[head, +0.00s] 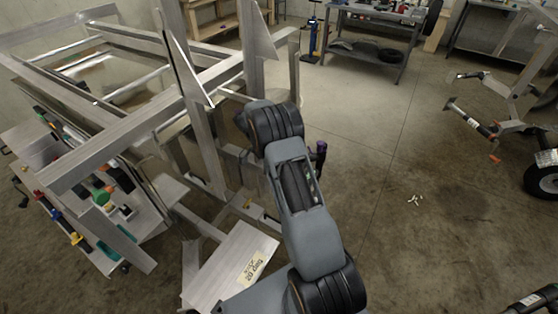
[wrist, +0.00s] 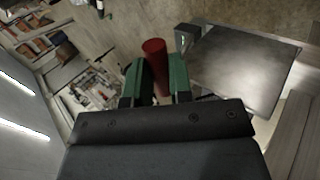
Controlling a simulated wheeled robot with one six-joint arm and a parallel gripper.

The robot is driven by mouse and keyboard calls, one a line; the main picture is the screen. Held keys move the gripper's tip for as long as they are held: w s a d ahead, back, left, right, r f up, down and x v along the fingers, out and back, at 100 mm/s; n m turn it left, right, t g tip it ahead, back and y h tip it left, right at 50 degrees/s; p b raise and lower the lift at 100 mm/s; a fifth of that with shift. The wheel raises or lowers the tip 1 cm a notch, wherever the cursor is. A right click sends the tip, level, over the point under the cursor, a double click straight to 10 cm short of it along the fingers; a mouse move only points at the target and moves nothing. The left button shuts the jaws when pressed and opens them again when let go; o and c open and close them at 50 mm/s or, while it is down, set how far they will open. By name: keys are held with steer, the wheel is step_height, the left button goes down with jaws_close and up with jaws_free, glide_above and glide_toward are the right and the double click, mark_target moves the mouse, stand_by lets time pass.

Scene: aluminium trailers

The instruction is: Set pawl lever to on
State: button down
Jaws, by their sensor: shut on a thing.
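In the wrist view, my gripper (wrist: 158,82) has two green fingers shut on a red cylindrical handle (wrist: 154,52). It looks like the grip of the pawl lever, and its upper end stands out beyond the fingers. The rest of the lever is hidden, so I cannot tell whether it is on or off. In the head view my arm reaches toward the aluminium trailer frame (head: 205,140), and its own links hide my gripper and the lever.
A flat metal plate (wrist: 240,80) lies close to the right of the fingers in the wrist view. A tool cart (head: 115,205) stands at the left in the head view. A workbench (head: 375,45) is at the back. The concrete floor (head: 390,150) to the right is mostly clear.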

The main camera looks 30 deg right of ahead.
steer(key=shift+w+a+f, duration=0.1)
steer(key=shift+w+a, duration=0.05)
steer(key=shift+a, duration=0.05)
steer(key=c, duration=1.5)
jaws_free()
steer(key=o, duration=0.3)
steer(key=shift+w+a+f, duration=0.1)
steer(key=shift+w+a, duration=0.05)
steer(key=shift+w, duration=0.05)
steer(key=shift+o, duration=0.9)
